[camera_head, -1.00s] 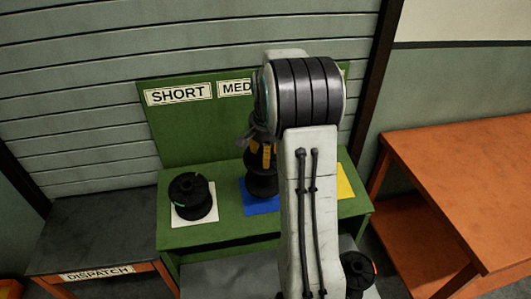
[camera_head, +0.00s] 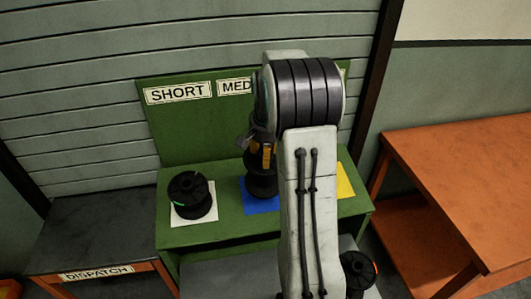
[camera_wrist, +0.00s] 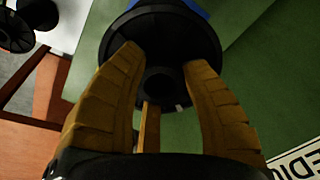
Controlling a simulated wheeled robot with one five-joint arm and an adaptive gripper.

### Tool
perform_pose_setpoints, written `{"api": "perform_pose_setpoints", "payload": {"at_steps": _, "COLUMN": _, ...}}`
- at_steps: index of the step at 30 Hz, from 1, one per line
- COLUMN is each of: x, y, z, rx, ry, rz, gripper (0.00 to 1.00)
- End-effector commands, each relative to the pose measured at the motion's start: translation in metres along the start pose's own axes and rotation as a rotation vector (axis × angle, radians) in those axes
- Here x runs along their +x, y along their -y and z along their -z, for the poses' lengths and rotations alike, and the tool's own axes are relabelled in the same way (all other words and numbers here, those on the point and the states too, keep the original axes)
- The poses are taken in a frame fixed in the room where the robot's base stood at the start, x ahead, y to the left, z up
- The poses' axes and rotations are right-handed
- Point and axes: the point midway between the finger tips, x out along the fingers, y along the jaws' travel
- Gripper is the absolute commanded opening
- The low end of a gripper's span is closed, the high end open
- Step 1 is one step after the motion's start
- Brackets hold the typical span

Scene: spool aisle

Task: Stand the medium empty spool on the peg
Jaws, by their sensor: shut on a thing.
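A black spool (camera_head: 262,183) stands upright over the blue square (camera_head: 262,204) on the green bench, under the sign that starts with MED. My gripper (camera_head: 263,156) comes down on it from above, and its yellow fingers are shut on it. Whether the spool touches the bench cannot be told.
Another black spool (camera_head: 190,198) with a green mark stands on the white square at left. A yellow square (camera_head: 345,181) is partly behind my arm. A spool with an orange mark (camera_head: 358,272) is at lower right. The dispatch table (camera_head: 90,235) and orange table (camera_head: 465,170) flank the bench.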

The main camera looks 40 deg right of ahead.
Motion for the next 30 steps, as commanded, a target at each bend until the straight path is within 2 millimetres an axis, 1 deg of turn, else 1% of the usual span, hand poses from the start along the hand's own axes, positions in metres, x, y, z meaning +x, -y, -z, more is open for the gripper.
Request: {"api": "perform_pose_setpoints", "payload": {"at_steps": 30, "x": 0.023, "y": 0.000, "z": 0.000, "rx": 0.000, "ry": -0.001, "rz": 0.001, "gripper": 0.05}}
